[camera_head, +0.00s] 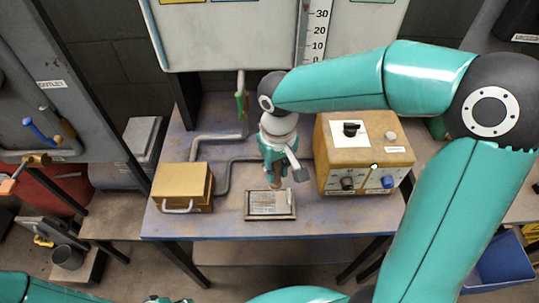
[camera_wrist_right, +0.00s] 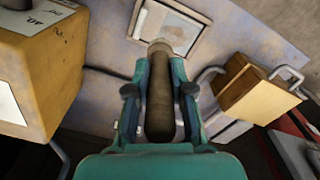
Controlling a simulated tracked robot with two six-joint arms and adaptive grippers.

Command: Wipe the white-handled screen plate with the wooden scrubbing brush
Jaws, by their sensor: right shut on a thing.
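The screen plate (camera_head: 283,212) is a flat pale panel in a dark frame, lying near the front edge of the table. In the right wrist view its framed panel (camera_wrist_right: 190,32) is at the top, with a white handle on its left side. My right gripper (camera_head: 274,172) points down above the plate, shut on the wooden brush. The brush (camera_wrist_right: 160,105) is a dark brown cylinder between the fingers in the wrist view. Its paler end (camera_head: 275,183) overlaps the plate's far edge; I cannot tell whether it touches. My left gripper is not in view.
A yellow control box (camera_head: 340,160) with knobs stands close to the right of the plate. A smaller yellow box (camera_head: 183,180) with a metal handle stands to the left. Grey pipes (camera_head: 222,165) run behind. The blue-grey table (camera_head: 225,225) is bare around the plate.

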